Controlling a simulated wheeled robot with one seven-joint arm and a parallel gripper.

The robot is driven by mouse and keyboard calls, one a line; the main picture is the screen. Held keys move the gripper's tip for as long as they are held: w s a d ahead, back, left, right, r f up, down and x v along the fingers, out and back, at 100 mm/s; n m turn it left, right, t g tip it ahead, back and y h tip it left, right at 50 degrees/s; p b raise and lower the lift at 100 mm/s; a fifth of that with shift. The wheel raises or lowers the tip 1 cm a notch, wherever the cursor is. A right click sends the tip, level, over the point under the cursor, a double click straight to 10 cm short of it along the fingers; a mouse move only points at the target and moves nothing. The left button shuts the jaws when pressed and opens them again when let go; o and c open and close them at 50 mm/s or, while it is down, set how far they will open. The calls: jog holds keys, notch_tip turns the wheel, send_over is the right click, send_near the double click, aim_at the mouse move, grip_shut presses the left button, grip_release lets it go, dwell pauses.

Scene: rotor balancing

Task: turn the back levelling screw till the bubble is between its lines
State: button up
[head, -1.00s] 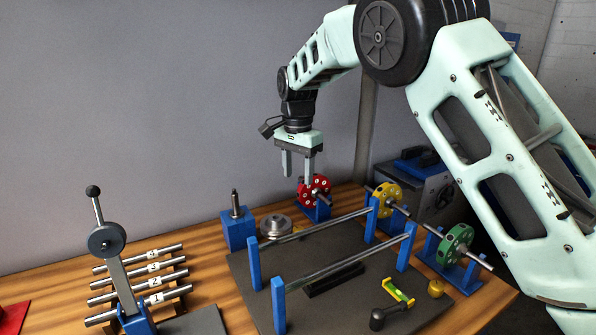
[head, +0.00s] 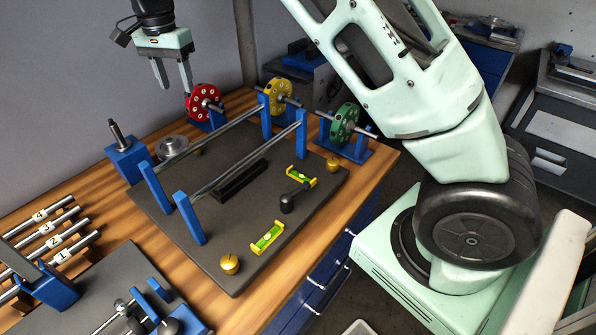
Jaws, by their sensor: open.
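A dark balancing stand base (head: 291,211) lies on the wooden bench. Brass screw knobs stand at its front left corner (head: 230,263) and right corner (head: 333,163). Two yellow levels with green vials sit on the base, one near the front (head: 267,237) and one near the right (head: 301,176). Their bubbles are too small to read against the lines. My gripper (head: 175,86) is open and empty, pointing down, high toward the back of the bench.
Red (head: 203,102), yellow (head: 277,97) and green (head: 344,123) rotors stand behind and right of the base. Blue posts carry two rails (head: 250,156) above it. A blue block with a spindle (head: 126,154) and a metal disc (head: 173,146) stand at the back left.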

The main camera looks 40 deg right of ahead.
dwell(0.9)
notch_tip(320, 180, down, 17)
jog(key=n+p, duration=0.9)
jog(key=n, duration=0.4)
jog(key=shift+f, duration=0.1)
jog(key=shift+c, duration=0.2)
jog(key=c, duration=0.9)
